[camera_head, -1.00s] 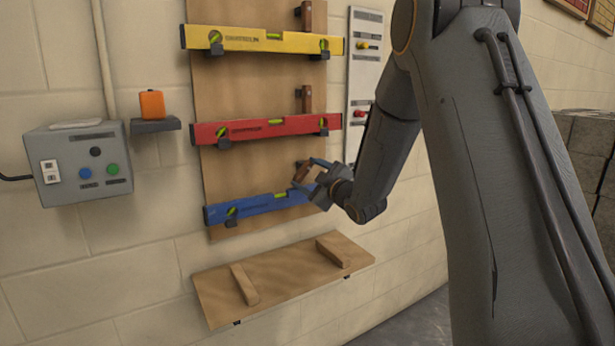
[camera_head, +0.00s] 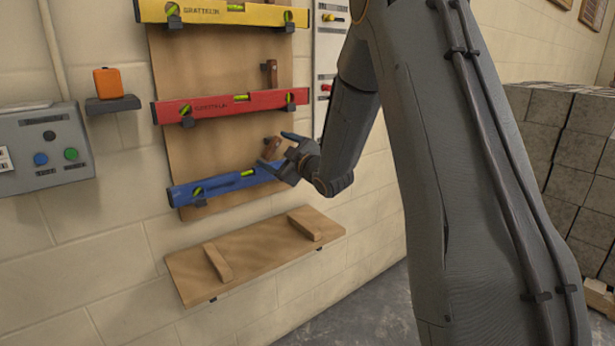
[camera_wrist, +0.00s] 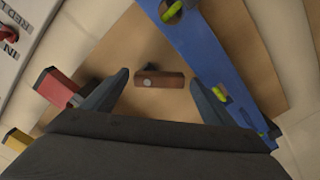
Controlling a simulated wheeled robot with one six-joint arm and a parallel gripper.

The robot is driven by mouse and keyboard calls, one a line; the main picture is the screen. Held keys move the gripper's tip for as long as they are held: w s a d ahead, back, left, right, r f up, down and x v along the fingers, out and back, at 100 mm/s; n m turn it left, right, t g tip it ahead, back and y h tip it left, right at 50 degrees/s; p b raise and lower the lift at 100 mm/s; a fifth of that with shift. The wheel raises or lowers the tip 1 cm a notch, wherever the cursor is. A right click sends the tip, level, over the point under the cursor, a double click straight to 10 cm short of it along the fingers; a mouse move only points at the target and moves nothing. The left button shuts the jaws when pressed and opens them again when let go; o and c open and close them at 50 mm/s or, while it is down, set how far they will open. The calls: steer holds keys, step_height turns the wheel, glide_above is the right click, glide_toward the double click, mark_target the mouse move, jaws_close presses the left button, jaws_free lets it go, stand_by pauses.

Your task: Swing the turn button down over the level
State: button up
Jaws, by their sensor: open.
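The blue level (camera_head: 215,186) rests in holders on the lower part of the wooden board, and runs diagonally in the wrist view (camera_wrist: 212,55). A brown wooden turn button (camera_head: 272,146) sits on the board just above its right end, partly hidden by my gripper. In the wrist view the turn button (camera_wrist: 168,80) has a pale screw near one end, and bare board shows between it and the blue level. My gripper (camera_wrist: 159,80) is open, with one finger on each side of the button. Finger contact cannot be told. My gripper also shows in the head view (camera_head: 275,150).
A red level (camera_head: 225,106) and a yellow level (camera_head: 215,13) hang above, with an upright turn button (camera_head: 270,74) by the red one. A shelf (camera_head: 265,250) with two wooden blocks juts out below. A grey control box (camera_head: 45,150) is at left, stacked blocks (camera_head: 560,130) at right.

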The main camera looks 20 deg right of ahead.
steer(key=m+p, duration=0.1)
steer(key=m, duration=0.1)
steer(key=r+m+p, duration=0.1)
steer(key=shift+s+a+p, duration=0.1)
steer(key=shift+a+p, duration=0.15)
steer(key=shift+p, duration=0.05)
steer(key=s+d+m+g+h+p, duration=0.1)
steer(key=s+m+g+h+p, duration=0.2)
steer(key=s, duration=1.3)
steer(key=s+d+m+g+h+p, duration=0.1)
steer(key=s+m+g+h+p, duration=0.2)
steer(key=s, duration=1.3)
steer(key=m+g+p, duration=0.2)
steer(key=g+p, duration=0.3)
steer(key=p, duration=0.2)
steer(key=shift+s+d+f, duration=0.2)
steer(key=shift+s, duration=0.05)
